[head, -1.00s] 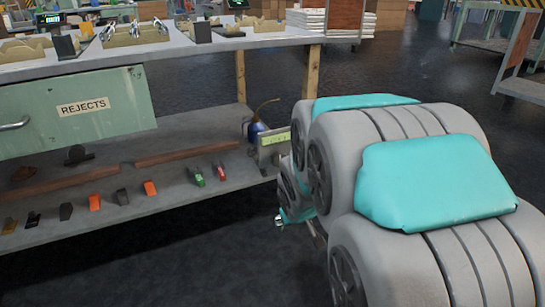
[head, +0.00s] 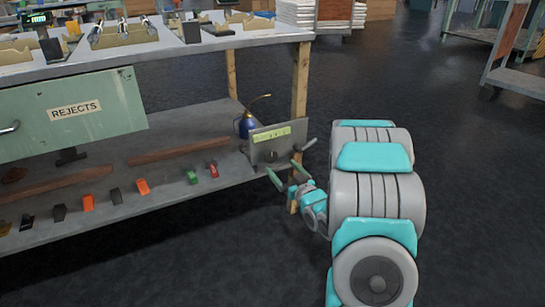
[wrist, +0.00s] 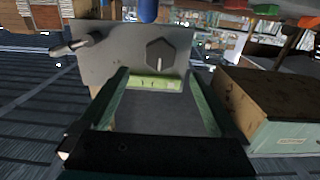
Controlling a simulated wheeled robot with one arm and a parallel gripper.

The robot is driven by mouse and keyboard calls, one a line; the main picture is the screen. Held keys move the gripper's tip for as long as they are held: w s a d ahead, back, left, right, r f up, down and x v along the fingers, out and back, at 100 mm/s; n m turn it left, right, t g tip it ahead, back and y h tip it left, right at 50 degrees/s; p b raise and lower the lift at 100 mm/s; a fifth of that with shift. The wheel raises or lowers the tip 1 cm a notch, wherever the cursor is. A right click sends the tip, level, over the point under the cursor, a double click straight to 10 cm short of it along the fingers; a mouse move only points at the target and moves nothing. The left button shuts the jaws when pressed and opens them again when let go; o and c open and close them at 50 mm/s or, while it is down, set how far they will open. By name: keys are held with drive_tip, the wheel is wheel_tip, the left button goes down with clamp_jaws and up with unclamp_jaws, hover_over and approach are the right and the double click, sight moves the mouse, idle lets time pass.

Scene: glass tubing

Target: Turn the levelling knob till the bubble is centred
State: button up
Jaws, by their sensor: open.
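A grey upright plate (head: 255,142) stands on the lower shelf's right end. A yellow-green level vial (head: 277,135) lies along its upper part, and a dark knob (head: 270,156) sits below it. In the wrist view, which looks upside down, the knob (wrist: 160,54) is dark, faceted and has a pale pointer line; the vial (wrist: 156,83) shows dark marks, but I cannot tell where the bubble sits. My gripper (head: 281,167) is open and empty in front of the plate. Its two green fingers (wrist: 157,76) point toward the plate, apart from the knob.
A grey lever (head: 308,145) sticks out at the plate's right. A blue oil can (head: 246,124) stands behind the plate. A table leg (head: 300,85) rises close by. Small coloured blocks (head: 143,187) line the shelf. The floor to the right is open.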

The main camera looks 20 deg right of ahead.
sight(272, 156)
drive_tip(key=shift+w+a+b, duration=0.1)
drive_tip(key=shift+w+b, duration=0.25)
drive_tip(key=shift+w, duration=3.5)
drive_tip(key=c, duration=1.4)
